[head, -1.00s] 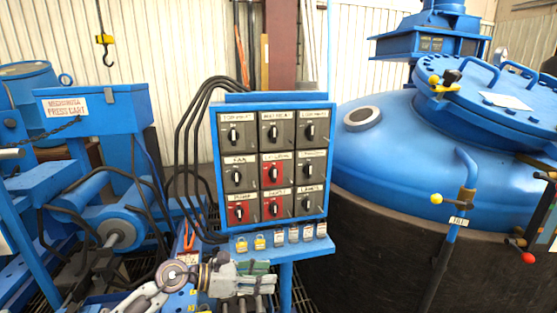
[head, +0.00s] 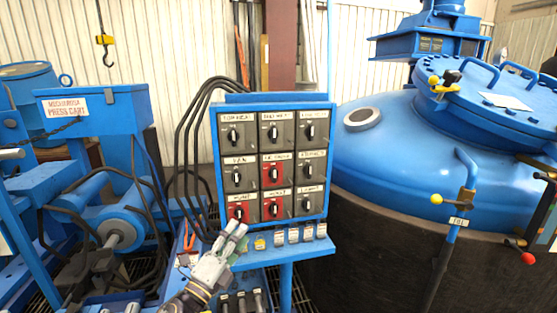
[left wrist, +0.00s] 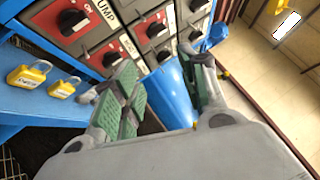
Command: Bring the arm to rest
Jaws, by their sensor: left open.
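My left gripper (head: 238,234) is at the end of my left arm, low in the middle of the head view, pointing up and to the right. It overlaps the left end of the padlock shelf in the picture. In the left wrist view its two green-padded fingers (left wrist: 163,75) are spread apart with nothing between them. I cannot tell whether a finger touches the panel or shelf. The switch panel (head: 272,167), with grey and red rotary switches, stands behind the gripper. My right gripper is not in view.
The shelf (head: 305,250) carries several padlocks; yellow padlocks (left wrist: 28,77) show near the fingers in the wrist view. A blue-lidded furnace (head: 400,150) stands at the right. A press cart (head: 95,108) and black cables (head: 182,140) are at the left. A hook (head: 106,50) hangs behind.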

